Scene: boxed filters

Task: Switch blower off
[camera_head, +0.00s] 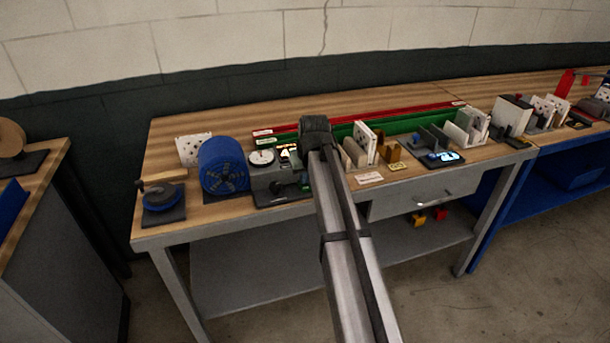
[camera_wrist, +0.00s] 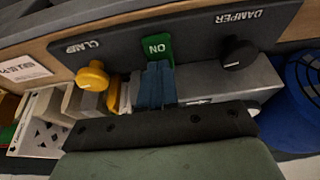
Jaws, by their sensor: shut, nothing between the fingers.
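In the wrist view a dark panel carries a green rocker switch (camera_wrist: 157,46) whose "ON" lettering shows upside down. A yellow knob (camera_wrist: 92,77) marked CLAMP is on its left, and a black knob (camera_wrist: 238,52) marked DAMPER is on its right. My gripper (camera_wrist: 157,68) is shut and empty, its blue-grey fingertips at the switch's lower edge in the picture; I cannot tell whether they touch it. The blue blower drum (camera_head: 222,166) stands on the bench left of the grey unit (camera_head: 275,181). In the head view, my arm's end hides the fingers.
White cards (camera_wrist: 42,138) and a blue round grille (camera_wrist: 306,75) flank my gripper in the wrist view. A hand-cranked blue disc (camera_head: 163,197) is at the bench's left end. Red and green rails (camera_head: 350,117) run behind. Card holders and a lit display (camera_head: 442,158) stand to the right.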

